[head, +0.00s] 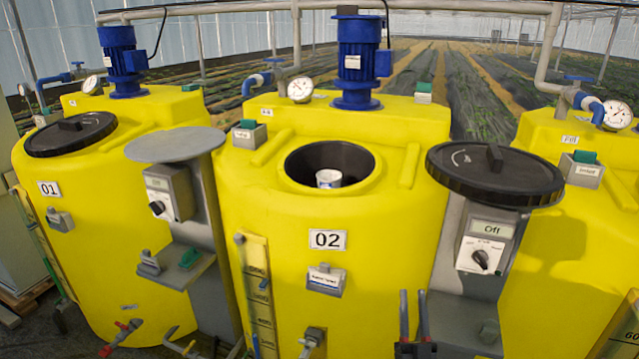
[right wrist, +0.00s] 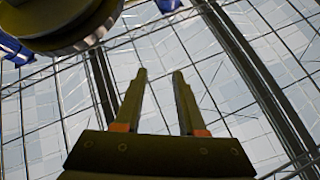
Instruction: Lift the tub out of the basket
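A white tub (head: 329,178) with printing on it sits inside the round dark opening of the yellow tank marked 02, in the head view. Only its upper part shows. The black basket (head: 300,165) around it looks like the dark lining of this opening, and its depth is hidden. My right gripper (head: 413,298) is low at the front, right of and below the opening, with its fingers pointing up. In the right wrist view its fingers (right wrist: 160,78) are apart with nothing between them. My left gripper is not in view.
A black lid (head: 495,176) rests on the grey post right of tank 02, above a control box (head: 486,254) reading Off. A blue motor (head: 358,60) stands behind the opening. Tank 01 (head: 95,200) has its lid (head: 70,134) on. A round grey plate (head: 175,144) tops the left post.

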